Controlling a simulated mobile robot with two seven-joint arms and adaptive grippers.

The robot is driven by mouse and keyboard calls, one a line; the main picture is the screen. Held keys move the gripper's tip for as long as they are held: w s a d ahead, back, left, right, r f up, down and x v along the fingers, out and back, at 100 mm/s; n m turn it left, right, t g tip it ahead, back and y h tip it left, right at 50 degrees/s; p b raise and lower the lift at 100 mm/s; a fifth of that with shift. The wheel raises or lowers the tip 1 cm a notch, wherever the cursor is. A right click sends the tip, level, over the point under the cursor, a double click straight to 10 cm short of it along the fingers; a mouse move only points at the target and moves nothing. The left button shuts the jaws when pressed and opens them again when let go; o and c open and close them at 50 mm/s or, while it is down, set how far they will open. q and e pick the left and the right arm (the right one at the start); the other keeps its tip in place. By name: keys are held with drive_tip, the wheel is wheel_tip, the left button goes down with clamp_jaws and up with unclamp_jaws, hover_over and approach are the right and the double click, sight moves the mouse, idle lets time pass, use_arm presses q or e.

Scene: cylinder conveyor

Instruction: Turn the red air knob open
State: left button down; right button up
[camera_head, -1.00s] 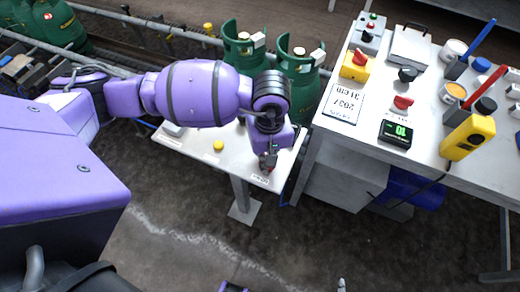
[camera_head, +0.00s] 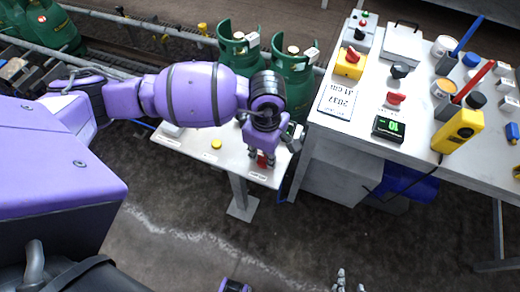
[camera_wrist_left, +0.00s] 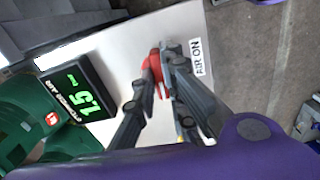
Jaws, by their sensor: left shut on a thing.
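The red air knob (camera_head: 262,161) is near the front right corner of the small white table. In the left wrist view the knob (camera_wrist_left: 154,68) is by a white "AIR ON" label (camera_wrist_left: 197,57), partly hidden by my fingers. My left gripper (camera_head: 261,164) points down and is shut on the knob; in the left wrist view its fingers (camera_wrist_left: 166,66) lie against the red handle. A black display (camera_wrist_left: 77,101) reads 1.5 in green beside it. My right gripper (camera_head: 348,280) shows only as separated fingertips at the bottom edge, with nothing visible between them.
A yellow button (camera_head: 216,144) is on the small table left of my left gripper. Green gas cylinders (camera_head: 292,72) stand behind. A larger workbench (camera_head: 425,62) at right carries another red knob (camera_head: 396,98), a display (camera_head: 388,128) and a yellow device (camera_head: 463,132). Open floor lies in front.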

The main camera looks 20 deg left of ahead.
sight(265, 157)
use_arm(q)
drive_tip(key=shift+n, duration=0.5)
use_arm(e)
drive_tip(key=shift+w+a+r, duration=0.1)
drive_tip(key=shift+w+r, duration=0.3)
drive_tip(key=shift+w, duration=0.05)
use_arm(q)
drive_tip(key=c, duration=1.8)
unclamp_jaws()
wheel_tip(265, 157, up, 12)
drive_tip(key=shift+d, duration=0.1)
